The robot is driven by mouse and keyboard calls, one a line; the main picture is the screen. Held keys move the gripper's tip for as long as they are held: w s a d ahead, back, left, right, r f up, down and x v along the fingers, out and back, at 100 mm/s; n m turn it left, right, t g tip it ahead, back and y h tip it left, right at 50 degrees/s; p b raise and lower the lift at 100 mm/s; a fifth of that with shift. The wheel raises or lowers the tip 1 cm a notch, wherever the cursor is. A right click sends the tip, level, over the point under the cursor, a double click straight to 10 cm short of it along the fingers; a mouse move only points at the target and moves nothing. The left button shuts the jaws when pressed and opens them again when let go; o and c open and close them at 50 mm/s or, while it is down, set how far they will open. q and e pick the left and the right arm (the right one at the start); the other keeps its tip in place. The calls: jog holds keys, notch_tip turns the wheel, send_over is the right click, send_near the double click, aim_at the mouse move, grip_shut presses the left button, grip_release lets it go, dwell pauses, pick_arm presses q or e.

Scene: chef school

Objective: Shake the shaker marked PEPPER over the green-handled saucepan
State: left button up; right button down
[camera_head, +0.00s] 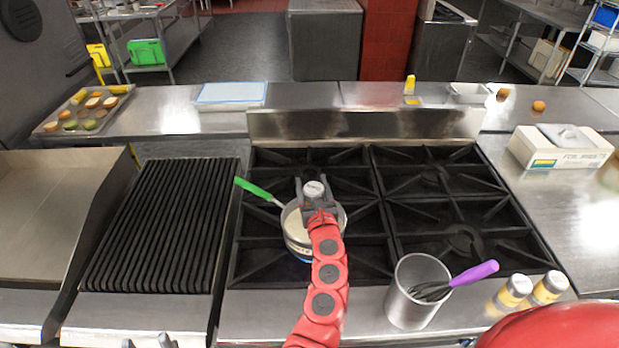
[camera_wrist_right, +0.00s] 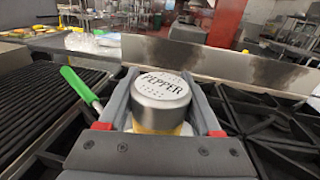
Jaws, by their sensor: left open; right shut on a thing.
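The shaker (camera_head: 314,189) has a silver lid that reads PEPPER in the right wrist view (camera_wrist_right: 162,88). My right gripper (camera_head: 316,200) is shut on it and holds it roughly upright over the saucepan (camera_head: 297,240). The saucepan sits on the front left burner, with a blue flame showing at its base. Its green handle (camera_head: 258,190) points to the back left and also shows in the right wrist view (camera_wrist_right: 80,87). The gripper and arm hide part of the pan. My left gripper (camera_head: 148,343) is open and empty at the bottom edge, with only its fingertips showing.
A metal canister (camera_head: 410,305) holds a purple-handled whisk (camera_head: 470,280) at the front right. A black ribbed grill (camera_head: 165,225) lies left of the stove. A foil box (camera_head: 560,150) is on the right counter. The right burners are empty.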

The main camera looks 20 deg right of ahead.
jog(key=n+b, duration=0.1)
jog(key=f+n+b, duration=0.1)
jog(key=b, duration=0.1)
jog(key=n+b, duration=0.1)
jog(key=n, duration=0.1)
jog(key=shift+s+d+f, duration=0.15)
jog(key=shift+s+d, duration=0.1)
jog(key=shift+s, duration=0.1)
jog(key=shift+w+n, duration=0.1)
jog(key=shift+n, duration=0.7)
jog(key=shift+d+n, duration=0.2)
jog(key=shift+n, duration=1.4)
jog(key=n+p, duration=0.1)
jog(key=n, duration=0.1)
jog(key=r+n+p, duration=0.1)
jog(key=n, duration=0.1)
jog(key=shift+d, duration=0.2)
jog(key=shift+r+n+p, duration=0.25)
jog(key=shift+n+p, duration=0.55)
jog(key=shift+n, duration=0.3)
jog(key=shift+d+f+n+b, duration=0.1)
jog(key=shift+f+n+b, duration=0.2)
jog(key=shift+n, duration=0.5)
jog(key=shift+n+b, duration=0.6)
jog(key=shift+n, duration=0.5)
jog(key=n, duration=0.3)
jog(key=shift+r+b, duration=0.35)
jog(key=shift+r+n, duration=0.25)
jog(key=shift+n, duration=0.65)
